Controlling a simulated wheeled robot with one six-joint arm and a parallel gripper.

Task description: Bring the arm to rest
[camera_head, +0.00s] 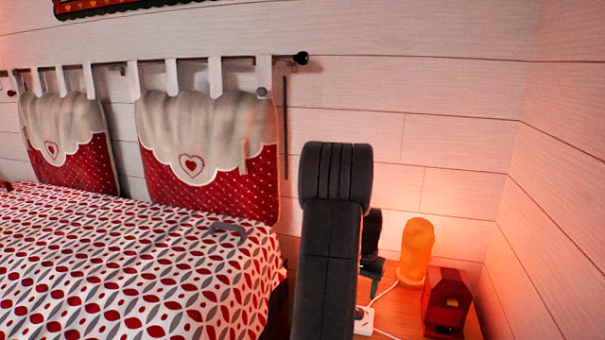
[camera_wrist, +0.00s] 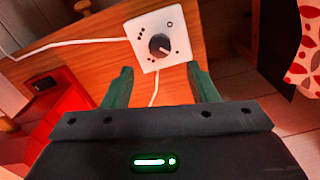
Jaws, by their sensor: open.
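My arm stands dark and upright in the middle of the head view and hides part of the nightstand. My gripper (camera_wrist: 160,85) shows in the wrist view with two green fingers spread apart and nothing between them. It is over the wooden nightstand (camera_wrist: 90,75). A white box with a dark round knob (camera_wrist: 157,38) lies just beyond the fingertips, and I cannot tell how far below them. In the head view a piece of my gripper (camera_head: 372,267) shows behind the arm, close to the lamp.
An orange glowing lamp (camera_head: 416,250) and a red box (camera_head: 447,302) stand on the nightstand in the corner. White cables run across its top. The bed (camera_head: 130,265) fills the left, with a grey curved item (camera_head: 228,229) on it. Plank walls close off the back and right.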

